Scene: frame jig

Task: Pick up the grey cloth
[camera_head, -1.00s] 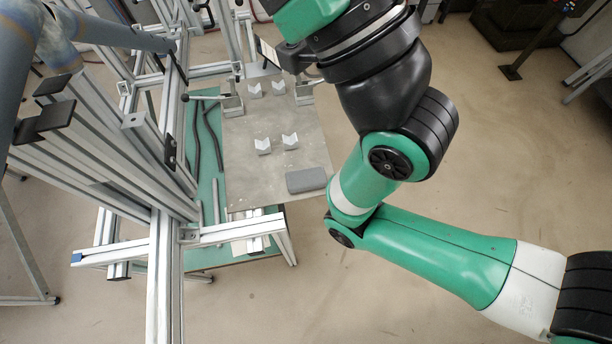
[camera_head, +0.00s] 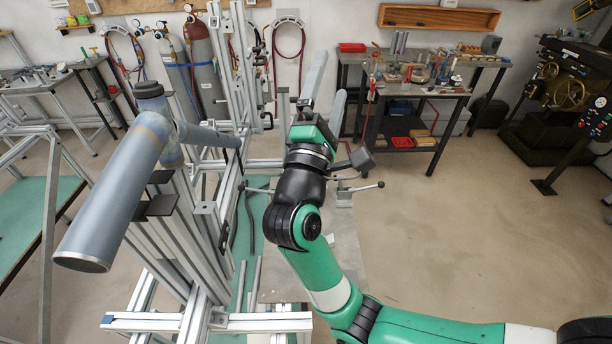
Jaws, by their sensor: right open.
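The grey cloth is not visible now; my right arm covers part of the worktable (camera_head: 347,252) where it lay in the earlier view. My right gripper (camera_head: 330,76) is open, with its two long grey fingers apart and pointing up and away in the picture. Nothing shows between the fingers. It is raised beyond the far end of the worktable. My left gripper is not in view.
An aluminium frame (camera_head: 190,235) with a thick blue-grey tube (camera_head: 115,190) stands left of the worktable. A clamp lever (camera_head: 362,187) sticks out near my right wrist. A cluttered workbench (camera_head: 425,92) and gas cylinders (camera_head: 203,60) stand behind. The right floor is open.

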